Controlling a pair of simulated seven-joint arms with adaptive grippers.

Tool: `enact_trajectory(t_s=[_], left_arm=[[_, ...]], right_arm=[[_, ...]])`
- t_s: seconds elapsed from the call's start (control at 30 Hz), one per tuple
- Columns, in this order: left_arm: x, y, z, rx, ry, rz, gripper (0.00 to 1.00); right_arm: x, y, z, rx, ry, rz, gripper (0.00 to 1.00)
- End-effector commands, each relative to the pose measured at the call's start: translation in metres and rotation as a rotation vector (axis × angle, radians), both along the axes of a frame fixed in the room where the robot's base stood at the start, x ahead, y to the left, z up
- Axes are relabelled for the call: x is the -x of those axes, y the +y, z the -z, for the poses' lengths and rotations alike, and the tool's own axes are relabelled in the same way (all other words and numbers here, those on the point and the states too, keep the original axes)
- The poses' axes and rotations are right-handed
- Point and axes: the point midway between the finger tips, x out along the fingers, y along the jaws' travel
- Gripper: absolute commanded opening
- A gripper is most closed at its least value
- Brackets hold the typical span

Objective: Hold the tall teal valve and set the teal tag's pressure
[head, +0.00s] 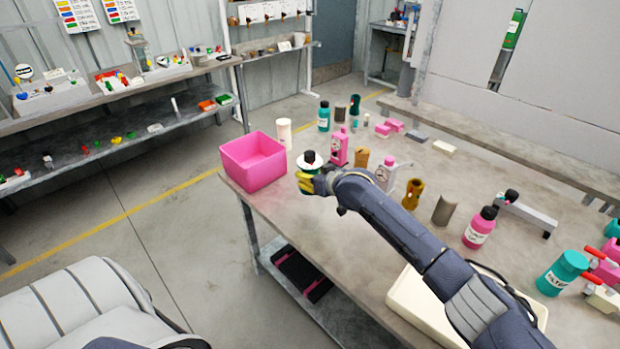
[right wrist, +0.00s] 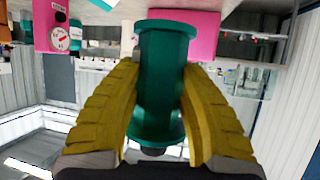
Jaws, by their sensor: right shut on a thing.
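My right gripper (head: 306,184) is over the table's left front part, beside the pink bin. In the right wrist view its yellow fingers (right wrist: 162,110) are shut on a teal spool-shaped valve (right wrist: 160,75) with flanged ends. In the head view the fingers mostly hide this valve; a white-and-black round top (head: 309,160) shows just above them. Another dark teal valve-like part (head: 354,105) stands at the back of the table. I cannot make out a teal tag for certain. My left gripper is not in view.
The open pink bin (head: 254,160) stands at the table's left corner. A pink pump body with a gauge (head: 338,148), a pink bottle (head: 479,228), a teal filter (head: 562,274) and a cream tray (head: 405,305) are on the table (head: 340,240). The front left tabletop is clear.

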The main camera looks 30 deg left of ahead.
Motion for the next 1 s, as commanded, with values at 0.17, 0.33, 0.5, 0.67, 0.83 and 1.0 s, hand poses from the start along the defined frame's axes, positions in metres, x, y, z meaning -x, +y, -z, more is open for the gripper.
enact_trajectory(t_s=[0.17, 0.33, 0.5, 0.67, 0.83, 1.0], left_arm=[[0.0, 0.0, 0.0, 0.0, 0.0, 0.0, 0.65], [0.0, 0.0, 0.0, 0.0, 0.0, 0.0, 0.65], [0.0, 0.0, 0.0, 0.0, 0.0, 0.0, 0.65], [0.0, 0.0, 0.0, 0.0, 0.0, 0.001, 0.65], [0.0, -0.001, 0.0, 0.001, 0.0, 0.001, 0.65], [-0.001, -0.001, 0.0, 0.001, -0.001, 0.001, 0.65]], right_arm=[[0.0, 0.0, -0.001, -0.002, -0.001, 0.0, 0.0], [0.0, 0.0, 0.002, -0.001, 0.0, 0.0, 0.0], [0.0, 0.0, 0.006, -0.001, 0.0, 0.0, 0.0], [0.0, 0.001, 0.01, -0.002, 0.0, 0.0, 0.0], [0.0, 0.001, 0.014, -0.002, 0.0, -0.001, 0.0], [0.0, 0.001, 0.019, -0.001, 0.001, 0.0, 0.0]])
